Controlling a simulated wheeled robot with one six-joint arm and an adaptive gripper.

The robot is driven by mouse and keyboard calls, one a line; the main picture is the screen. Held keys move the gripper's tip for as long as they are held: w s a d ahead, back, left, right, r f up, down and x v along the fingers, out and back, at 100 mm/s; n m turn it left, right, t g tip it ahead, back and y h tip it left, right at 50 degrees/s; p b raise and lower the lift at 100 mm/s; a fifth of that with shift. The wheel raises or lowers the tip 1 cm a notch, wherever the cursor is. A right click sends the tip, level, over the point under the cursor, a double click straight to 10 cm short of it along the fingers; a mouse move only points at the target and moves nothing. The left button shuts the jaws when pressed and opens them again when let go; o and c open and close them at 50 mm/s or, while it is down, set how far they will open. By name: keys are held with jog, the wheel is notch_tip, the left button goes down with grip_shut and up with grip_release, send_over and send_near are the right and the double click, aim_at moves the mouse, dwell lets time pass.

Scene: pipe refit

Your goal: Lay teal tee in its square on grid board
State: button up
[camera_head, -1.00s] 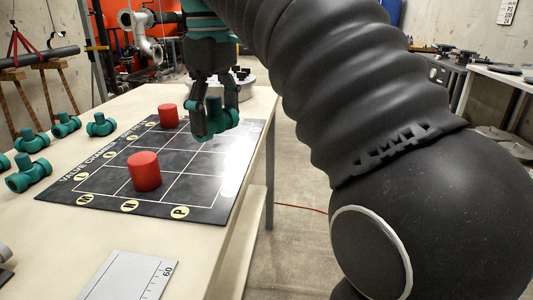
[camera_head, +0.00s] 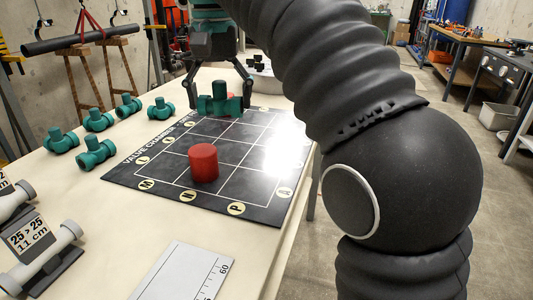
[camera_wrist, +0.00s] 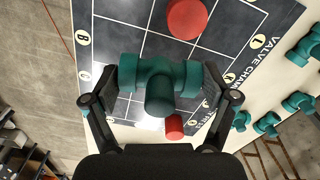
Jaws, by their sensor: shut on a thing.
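My gripper (camera_head: 219,104) is shut on a teal tee (camera_head: 219,106) and holds it above the far part of the black grid board (camera_head: 243,183). In the wrist view the tee (camera_wrist: 158,87) lies crosswise between the two fingers, gripped at its run's ends. Its branch points back toward the wrist camera. A red cylinder (camera_head: 203,162) stands upright on the board, nearer the camera than the tee. A second red cylinder (camera_wrist: 174,127) stands at the board's far part, mostly hidden behind the tee in the head view. The tee hides the squares beneath it.
Several loose teal tees, one of them here (camera_head: 95,152), lie on the table left of the board. A ruler plate (camera_head: 185,275) and grey-white pipe pieces (camera_head: 42,258) lie at the front. A round pale container (camera_head: 262,78) stands behind the board.

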jog(key=shift+a+m, duration=0.6)
jog(key=shift+a, duration=0.65)
jog(key=shift+f, duration=0.15)
jog(key=b, duration=0.3)
send_over(267, 159)
notch_tip(267, 159, down, 7)
jog(key=shift+a+r, duration=0.1)
jog(key=shift+f+b, duration=0.45)
jog(key=shift+f, duration=1.55)
jog(key=shift+f, duration=0.15)
jog(key=o, duration=1)
jog(key=shift+c, duration=0.2)
notch_tip(267, 159, up, 12)
jog(key=p, duration=0.3)
jog(key=shift+p, duration=0.35)
